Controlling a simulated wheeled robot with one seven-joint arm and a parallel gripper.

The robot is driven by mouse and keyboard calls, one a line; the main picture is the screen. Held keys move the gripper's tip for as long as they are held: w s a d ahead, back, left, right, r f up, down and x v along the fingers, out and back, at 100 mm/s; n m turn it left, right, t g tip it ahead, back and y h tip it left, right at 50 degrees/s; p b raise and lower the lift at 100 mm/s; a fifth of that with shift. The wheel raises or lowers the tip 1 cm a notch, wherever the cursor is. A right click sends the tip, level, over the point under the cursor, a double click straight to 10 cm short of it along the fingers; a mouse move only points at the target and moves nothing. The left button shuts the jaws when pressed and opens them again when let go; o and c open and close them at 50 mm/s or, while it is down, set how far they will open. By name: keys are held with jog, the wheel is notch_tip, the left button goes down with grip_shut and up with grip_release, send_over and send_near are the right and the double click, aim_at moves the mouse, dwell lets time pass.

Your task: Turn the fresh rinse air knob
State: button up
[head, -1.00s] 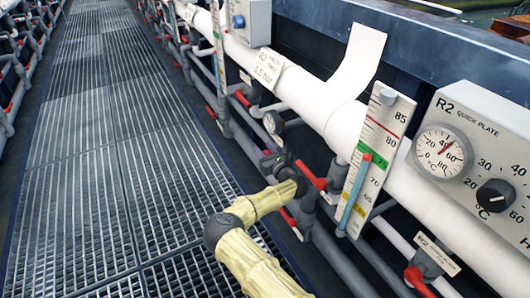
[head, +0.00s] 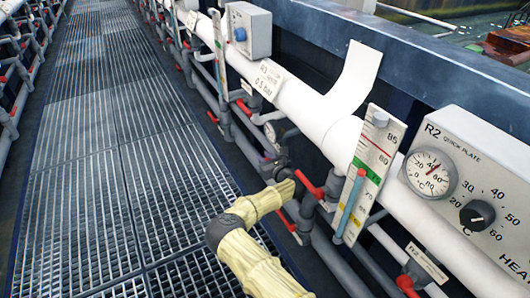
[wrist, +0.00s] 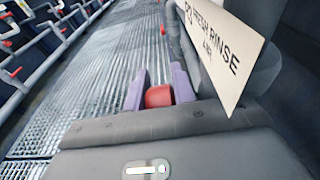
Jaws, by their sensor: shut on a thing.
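A red knob (wrist: 158,96) sits between the two purple fingers of my gripper (wrist: 159,90) in the wrist view. The fingers are shut on its sides. A tilted label plate (wrist: 222,50) beside it on the right reads "FRESH RINSE" with a smaller, blurred line below. In the head view my arm in its yellow sleeve reaches to the pipework, and my dark gripper (head: 277,167) is small there. The gripped knob cannot be told apart in the head view.
Red-handled valves, including one (head: 309,184), line the grey pipes near my gripper. A temperature scale board (head: 375,160) and an R2 control box (head: 480,180) stand to the right. A thick white pipe (head: 310,115) runs along the rack. The grated walkway (head: 110,150) is clear.

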jog(key=shift+f+g+p, duration=0.2)
jog(key=shift+g+p, duration=0.1)
jog(key=shift+p, duration=0.2)
jog(key=o, duration=0.7)
jog(key=shift+s+d+r+h+p, duration=0.25)
jog(key=shift+s+d+h+p, duration=0.1)
jog(key=shift+p, duration=0.15)
jog(key=s+d+p, duration=0.3)
jog(key=s+d, duration=0.3)
jog(key=s, duration=0.4)
jog(key=shift+d, duration=0.35)
jog(key=shift+s+f, duration=0.1)
